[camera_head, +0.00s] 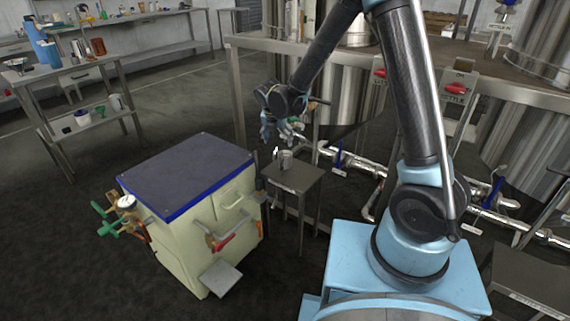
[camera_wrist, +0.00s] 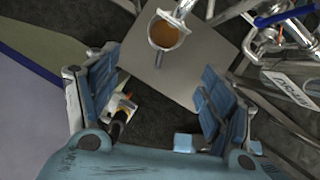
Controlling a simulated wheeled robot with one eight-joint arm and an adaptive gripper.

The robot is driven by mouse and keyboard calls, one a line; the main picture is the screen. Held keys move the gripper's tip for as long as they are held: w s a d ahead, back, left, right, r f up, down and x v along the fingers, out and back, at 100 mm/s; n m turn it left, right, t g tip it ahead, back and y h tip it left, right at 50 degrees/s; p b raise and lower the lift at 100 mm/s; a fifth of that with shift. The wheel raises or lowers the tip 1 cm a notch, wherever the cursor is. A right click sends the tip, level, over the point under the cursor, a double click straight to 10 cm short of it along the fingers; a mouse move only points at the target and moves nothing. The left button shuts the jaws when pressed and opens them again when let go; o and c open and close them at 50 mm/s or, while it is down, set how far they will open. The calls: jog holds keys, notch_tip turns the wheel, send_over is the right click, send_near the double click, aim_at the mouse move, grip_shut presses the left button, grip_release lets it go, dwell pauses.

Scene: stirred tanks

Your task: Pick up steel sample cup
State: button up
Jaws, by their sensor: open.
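The steel sample cup (camera_head: 286,162) stands upright on a small steel stand (camera_head: 294,179) in the head view. In the wrist view the cup (camera_wrist: 153,29) shows from above near the top edge, with brown contents inside and a short handle pointing towards my gripper. A metal spout or pipe (camera_wrist: 184,9) overlaps the cup's upper right rim; I cannot tell if they touch. My gripper (camera_head: 281,131) is above the stand. In the wrist view my gripper (camera_wrist: 158,78) is open and empty, its blue-padded fingers well apart, with the cup beyond the fingertips.
A cream cabinet with a blue-edged dark top (camera_head: 190,170) stands just left of the stand. Steel pipes with blue-handled valves (camera_head: 345,160) run close on the right, below large steel tanks (camera_head: 345,85). A steel bench frame (camera_head: 238,95) rises behind. Open floor lies at left.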

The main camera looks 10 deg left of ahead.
aim_at(283, 158)
jog(key=x, duration=1)
jog(key=shift+w+d, duration=0.25)
jog(key=shift+w, duration=0.05)
jog(key=shift+x, duration=2.65)
jog(key=shift+w+d+r, duration=0.1)
jog(key=shift+w, duration=0.1)
jog(key=c, duration=1.2)
